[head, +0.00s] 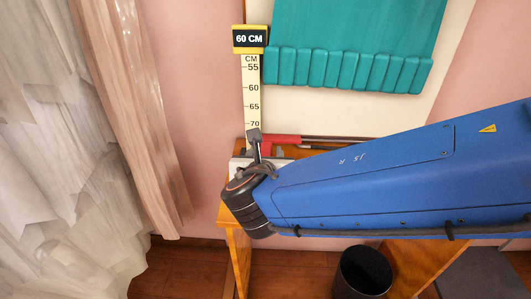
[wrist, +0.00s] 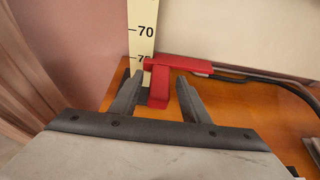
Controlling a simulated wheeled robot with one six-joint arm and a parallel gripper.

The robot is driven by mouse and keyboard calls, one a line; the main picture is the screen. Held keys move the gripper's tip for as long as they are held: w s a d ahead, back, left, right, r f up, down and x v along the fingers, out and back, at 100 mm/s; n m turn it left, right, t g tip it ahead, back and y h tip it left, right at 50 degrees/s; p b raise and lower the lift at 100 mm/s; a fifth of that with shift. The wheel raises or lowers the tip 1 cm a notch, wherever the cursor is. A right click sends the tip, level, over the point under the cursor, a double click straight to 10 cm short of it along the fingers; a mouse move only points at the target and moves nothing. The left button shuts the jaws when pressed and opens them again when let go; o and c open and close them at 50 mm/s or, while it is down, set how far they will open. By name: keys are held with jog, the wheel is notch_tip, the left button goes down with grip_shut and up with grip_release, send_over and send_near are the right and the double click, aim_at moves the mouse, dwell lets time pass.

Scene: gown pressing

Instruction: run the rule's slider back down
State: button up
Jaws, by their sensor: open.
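The rule (head: 251,95) is a cream vertical strip on the wall with marks from 55 to 70 showing and a "60 CM" plaque on top. It also shows in the wrist view (wrist: 142,28), around 70 to 75. A red piece, apparently the slider (wrist: 158,88), sits low at the rule's right edge near the 75 mark, with a block sticking out towards me. It also shows in the head view (head: 283,140). My gripper (wrist: 160,78) is open, its fingers on either side of the red block, with no clear contact visible. Whether the red piece is attached to the rule cannot be told.
A wooden table (wrist: 250,115) lies beneath the red piece, with a dark cord (wrist: 270,80) running right across it. Teal pleated cloth (head: 350,45) hangs above right. A beige curtain (head: 130,100) hangs left. A black bin (head: 362,272) stands on the floor.

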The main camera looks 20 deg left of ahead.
grip_shut()
jog(key=shift+f, duration=2.4)
grip_release()
jog(key=v, duration=1.7)
jog(key=shift+s, duration=0.25)
jog(key=shift+d, duration=0.15)
